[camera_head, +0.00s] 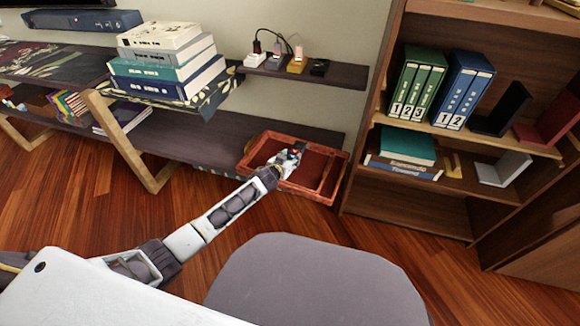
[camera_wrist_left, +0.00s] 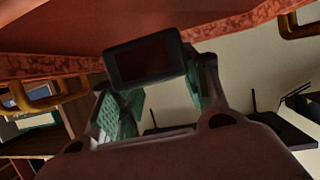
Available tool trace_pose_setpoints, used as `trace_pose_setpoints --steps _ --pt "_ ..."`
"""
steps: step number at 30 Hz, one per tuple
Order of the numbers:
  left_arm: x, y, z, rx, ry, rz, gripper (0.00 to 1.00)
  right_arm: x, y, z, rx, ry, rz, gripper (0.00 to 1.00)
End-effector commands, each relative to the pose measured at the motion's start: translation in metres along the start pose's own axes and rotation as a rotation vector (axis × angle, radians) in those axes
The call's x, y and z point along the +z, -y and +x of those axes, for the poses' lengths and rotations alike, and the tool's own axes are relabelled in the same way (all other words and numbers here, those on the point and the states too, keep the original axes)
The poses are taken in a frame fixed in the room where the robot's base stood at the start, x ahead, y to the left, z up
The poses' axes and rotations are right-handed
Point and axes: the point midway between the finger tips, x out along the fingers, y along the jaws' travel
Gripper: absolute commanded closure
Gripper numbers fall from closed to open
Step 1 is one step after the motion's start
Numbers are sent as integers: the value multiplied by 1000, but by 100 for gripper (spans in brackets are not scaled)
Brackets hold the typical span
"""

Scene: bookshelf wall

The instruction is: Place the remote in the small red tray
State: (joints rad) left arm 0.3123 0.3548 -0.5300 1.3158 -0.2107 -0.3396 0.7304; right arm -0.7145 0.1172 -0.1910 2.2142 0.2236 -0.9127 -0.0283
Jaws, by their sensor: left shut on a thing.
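The small red tray (camera_head: 318,163), with raised rims, sits on the low grey shelf in the head view. Its red wall (camera_wrist_left: 40,66) and brass-coloured handles cross the upper part of the left wrist view. My left gripper (camera_head: 293,155) is over the tray's left part in the head view. In the left wrist view its green-padded fingers are shut on a dark, box-shaped thing, the remote (camera_wrist_left: 145,58), seen end-on. In the head view the remote is too small to make out clearly. I cannot tell whether it touches the tray. My right gripper is not in view.
A stack of books (camera_head: 165,65) stands left of the tray. A small wall shelf (camera_head: 340,73) with several small devices and cables hangs above it. A bookcase (camera_head: 365,150) with binders stands close on the right. A grey rounded seat (camera_head: 315,285) is in front.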

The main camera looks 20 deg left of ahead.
Motion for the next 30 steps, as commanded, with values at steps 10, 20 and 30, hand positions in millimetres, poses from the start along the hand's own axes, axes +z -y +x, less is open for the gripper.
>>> trace_pose_setpoints --steps 10,20,30 --pt "3 0 2 0 -1 0 82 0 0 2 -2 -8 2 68" --pt "28 0 12 0 -1 0 82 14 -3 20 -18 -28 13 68" --pt "33 0 14 1 -2 0 82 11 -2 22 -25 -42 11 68"
